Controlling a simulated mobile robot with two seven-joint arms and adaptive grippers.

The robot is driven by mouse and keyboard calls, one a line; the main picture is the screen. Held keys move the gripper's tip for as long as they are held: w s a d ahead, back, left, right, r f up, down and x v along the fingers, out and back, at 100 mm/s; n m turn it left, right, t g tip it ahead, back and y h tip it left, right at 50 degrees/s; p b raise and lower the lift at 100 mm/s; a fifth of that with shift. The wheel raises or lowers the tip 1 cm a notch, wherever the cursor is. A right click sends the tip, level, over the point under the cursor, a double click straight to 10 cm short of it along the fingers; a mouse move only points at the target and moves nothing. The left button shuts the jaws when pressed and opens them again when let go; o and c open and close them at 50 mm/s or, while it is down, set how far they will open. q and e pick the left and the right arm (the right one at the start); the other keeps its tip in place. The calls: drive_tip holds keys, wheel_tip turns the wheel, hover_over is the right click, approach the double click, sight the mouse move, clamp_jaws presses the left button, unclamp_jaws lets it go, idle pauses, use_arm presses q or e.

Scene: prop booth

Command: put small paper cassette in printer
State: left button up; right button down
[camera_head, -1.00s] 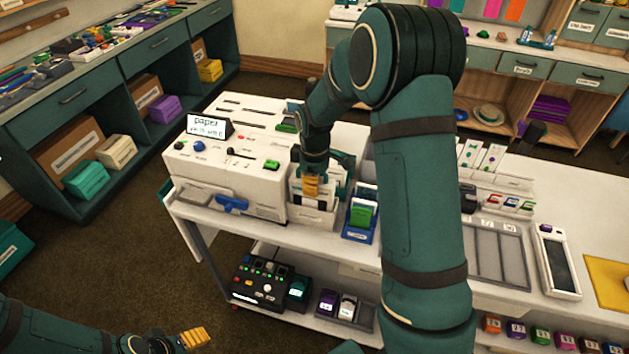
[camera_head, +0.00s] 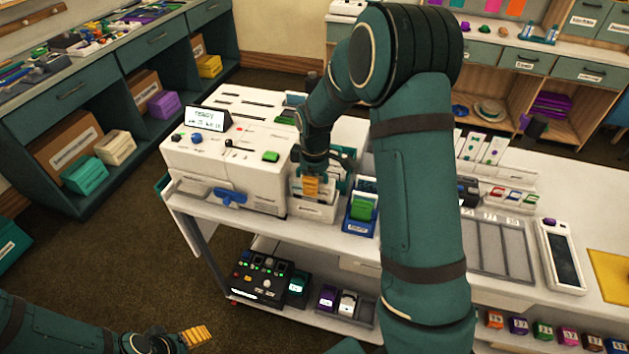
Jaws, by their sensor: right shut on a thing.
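The white printer (camera_head: 225,165) stands on the left end of the white table. It has a small tilted display (camera_head: 207,119), a green button and a blue handle low on its front. My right gripper (camera_head: 312,187) points down just right of the printer, at a white bin (camera_head: 314,211) that holds upright pale pieces. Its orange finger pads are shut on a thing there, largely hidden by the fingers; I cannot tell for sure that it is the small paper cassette. My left gripper (camera_head: 196,336) is low at the bottom left, away from the table, with its jaw gap unclear.
A blue holder with a green piece (camera_head: 361,207) stands close right of the bin. Further right are grey trays (camera_head: 493,245) and a white handheld device (camera_head: 561,260). A black control box (camera_head: 262,277) sits on the lower shelf. My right arm hides the table's middle.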

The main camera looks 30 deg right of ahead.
drive_tip(key=shift+c, duration=2.4)
unclamp_jaws()
wheel_tip(320, 180, up, 12)
